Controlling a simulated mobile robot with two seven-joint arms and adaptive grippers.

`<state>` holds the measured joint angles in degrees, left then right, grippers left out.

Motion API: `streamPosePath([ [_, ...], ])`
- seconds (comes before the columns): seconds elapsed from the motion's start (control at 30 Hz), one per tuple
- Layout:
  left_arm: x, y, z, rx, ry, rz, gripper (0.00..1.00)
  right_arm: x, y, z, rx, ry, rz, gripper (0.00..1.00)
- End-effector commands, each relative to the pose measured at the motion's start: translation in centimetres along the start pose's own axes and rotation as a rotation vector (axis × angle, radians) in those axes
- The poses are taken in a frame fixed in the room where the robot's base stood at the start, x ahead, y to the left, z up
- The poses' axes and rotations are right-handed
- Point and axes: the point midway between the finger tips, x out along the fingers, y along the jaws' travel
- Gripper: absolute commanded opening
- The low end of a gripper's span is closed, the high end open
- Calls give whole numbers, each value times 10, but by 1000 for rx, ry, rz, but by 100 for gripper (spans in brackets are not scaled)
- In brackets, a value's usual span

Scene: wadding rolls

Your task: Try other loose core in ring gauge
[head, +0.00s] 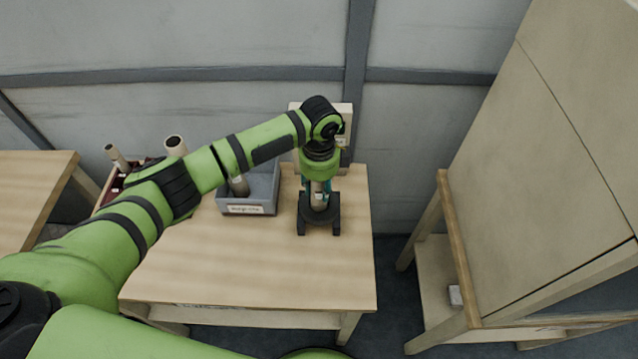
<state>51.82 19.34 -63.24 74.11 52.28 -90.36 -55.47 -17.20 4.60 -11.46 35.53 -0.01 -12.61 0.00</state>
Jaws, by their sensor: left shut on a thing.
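My left gripper (319,188) points down at the back right of the table and is shut on a loose core (320,200), a pale brownish tube held upright. The black ring gauge (318,216), with two short legs toward the front, is directly below the gripper. The lower part of the core is at the gauge; I cannot tell how deep it sits in the ring. Another core (239,186) leans in a grey labelled bin (247,209), partly behind my left arm. My right gripper is not in view.
Two more tubes (117,157) (175,145) stand at the left, by a dark red container (110,189) mostly behind my arm. A pale box (344,113) stands behind the gauge. The table's front (260,270) is clear. A wooden cabinet (560,140) stands at the right.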

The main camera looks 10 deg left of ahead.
Motion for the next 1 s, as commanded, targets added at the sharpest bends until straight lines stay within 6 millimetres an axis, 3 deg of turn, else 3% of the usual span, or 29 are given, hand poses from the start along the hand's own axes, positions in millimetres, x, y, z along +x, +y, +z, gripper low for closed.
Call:
streamPosePath([
  [1.0, 8, 0, 0, 0, 1, -1, 5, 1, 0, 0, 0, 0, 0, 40],
])
